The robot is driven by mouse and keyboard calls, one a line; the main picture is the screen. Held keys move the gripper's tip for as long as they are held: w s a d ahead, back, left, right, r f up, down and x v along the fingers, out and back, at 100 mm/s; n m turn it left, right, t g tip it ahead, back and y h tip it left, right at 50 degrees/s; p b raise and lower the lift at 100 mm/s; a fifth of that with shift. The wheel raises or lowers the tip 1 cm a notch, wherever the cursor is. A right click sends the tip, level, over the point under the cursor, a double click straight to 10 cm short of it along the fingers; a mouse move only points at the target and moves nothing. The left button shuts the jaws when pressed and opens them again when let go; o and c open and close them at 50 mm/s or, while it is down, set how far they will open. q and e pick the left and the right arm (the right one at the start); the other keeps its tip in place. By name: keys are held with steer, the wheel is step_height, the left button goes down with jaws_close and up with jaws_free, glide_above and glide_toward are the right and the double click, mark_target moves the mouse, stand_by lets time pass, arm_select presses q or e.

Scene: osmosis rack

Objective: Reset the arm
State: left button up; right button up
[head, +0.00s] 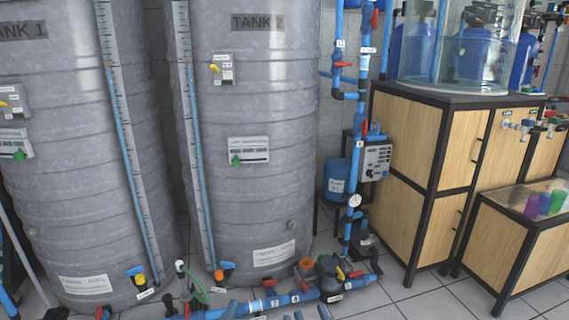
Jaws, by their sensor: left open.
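Neither of my grippers can be made out in the head view, and no arm of mine shows clearly. I cannot tell what either one holds. A small dark shape at the bottom left edge is too cut off to identify.
Two tall grey tanks, TANK 1 (60,150) and TANK 2 (255,110), fill the left and middle. Blue pipes with valves (290,299) run low along the floor before them. A wooden cabinet (410,150) and a lower bench (495,235) with coloured cups (545,204) stand right. Tiled floor (430,298) is free at lower right.

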arm_select(q)
steer(key=s+a+f+g+y+p, duration=0.2)
steer(key=a+f+g+y+p, duration=0.15)
steer(key=f+g+p, duration=0.6)
arm_select(e)
steer(key=s+d+f+g+h+p, duration=0.2)
steer(key=d+f+g+h, duration=0.15)
steer(key=f+g, duration=0.55)
arm_select(q)
steer(key=s+a+f+g+y+p, duration=0.1)
steer(key=s+a+g+p, duration=0.4)
steer(key=s+g+p, duration=0.5)
steer(key=s+y, duration=0.1)
steer(key=s, duration=0.4)
steer(key=shift+n, duration=0.4)
arm_select(e)
steer(key=s+d+f+g+h, duration=0.1)
steer(key=s+d+g, duration=0.1)
steer(key=s+g, duration=0.3)
steer(key=s+d+g+h, duration=0.1)
steer(key=s+d+g, duration=0.2)
steer(key=s, duration=0.7)
steer(key=shift+f+m+g, duration=0.35)
steer(key=shift+m+g, duration=0.05)
steer(key=shift+g, duration=0.8)
arm_select(q)
steer(key=shift+f+y, duration=0.1)
steer(key=shift+y, duration=0.15)
arm_select(e)
steer(key=shift+h, duration=0.25)
